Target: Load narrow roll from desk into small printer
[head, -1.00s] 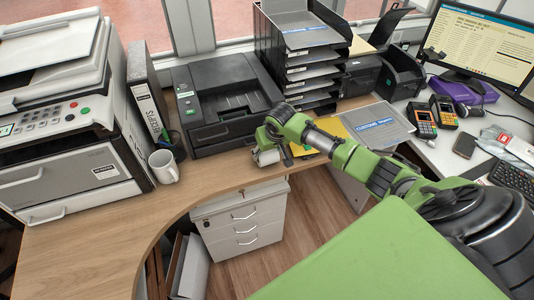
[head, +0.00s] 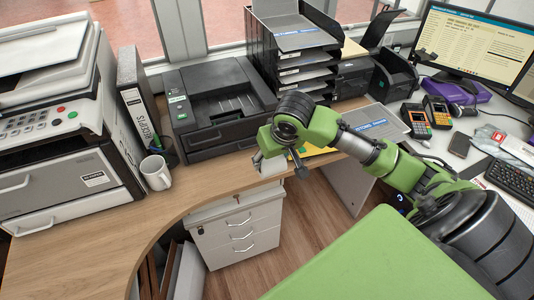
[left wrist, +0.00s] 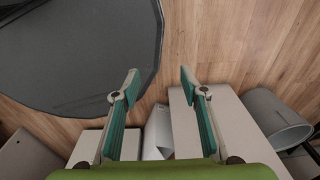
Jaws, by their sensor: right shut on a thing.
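My right gripper (head: 272,165) is low over the front edge of the wooden desk, below the large black printer. It is shut on a small pale thing (head: 268,168), which looks like the narrow roll; the wrist and fingers hide much of it. Two smaller black machines stand right of the letter trays: one (head: 353,80) beside them, another (head: 397,73) nearer the monitor. I cannot tell for sure which is the small printer. In the left wrist view my left gripper (left wrist: 159,82) is open and empty, fingers wide apart above the floor.
The large black printer (head: 222,106), letter trays (head: 298,45), mug (head: 156,172) and grey copier (head: 60,140) stand on the desk (head: 205,192). A grey folder (head: 376,123) and card terminals (head: 417,120) lie to the right. A drawer unit (head: 238,230) stands below.

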